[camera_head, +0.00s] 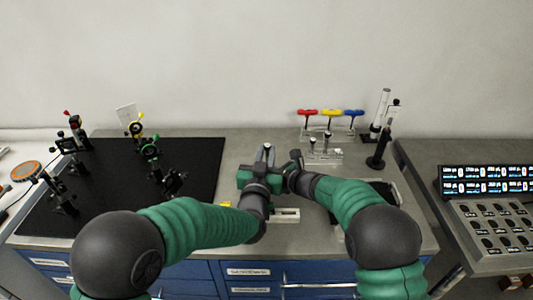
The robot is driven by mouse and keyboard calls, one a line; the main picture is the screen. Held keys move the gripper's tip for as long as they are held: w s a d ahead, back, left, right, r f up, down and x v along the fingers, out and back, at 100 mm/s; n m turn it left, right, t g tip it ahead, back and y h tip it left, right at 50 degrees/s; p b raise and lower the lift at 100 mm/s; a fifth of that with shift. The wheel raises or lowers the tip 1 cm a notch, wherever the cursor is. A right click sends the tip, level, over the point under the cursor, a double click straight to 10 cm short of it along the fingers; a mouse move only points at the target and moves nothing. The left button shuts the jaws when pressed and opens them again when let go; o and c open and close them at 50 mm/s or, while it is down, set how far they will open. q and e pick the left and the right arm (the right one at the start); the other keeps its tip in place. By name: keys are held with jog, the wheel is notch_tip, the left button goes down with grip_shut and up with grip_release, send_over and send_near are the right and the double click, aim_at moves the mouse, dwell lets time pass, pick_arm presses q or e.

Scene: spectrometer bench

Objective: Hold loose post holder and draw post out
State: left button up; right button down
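My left gripper (266,154) is over the grey bench top near the middle, its fingers pointing away from me. A small pale shape shows at its fingertips; I cannot tell whether it is a post or part of the fingers. My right gripper (294,158) comes in from the right and sits close beside the left one. Its fingers are too small and overlapped to read. The loose post holder is not clearly seen and may be hidden by the grippers. A black post assembly (380,150) with a round base stands upright at the right of the bench.
A black optical breadboard (110,190) with several mounts fills the left. Red, yellow and blue hex keys (330,113) stand in a rack at the back, with small posts in a clear stand (322,153) before it. A control panel (490,230) is at the right.

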pick_arm(q)
grip_shut()
jog(key=shift+r, duration=0.1)
jog(key=shift+r, duration=1.95)
jog(key=shift+r, duration=2)
pick_arm(e)
jog(key=c, duration=1.1)
grip_release()
jog(key=shift+c, duration=0.2)
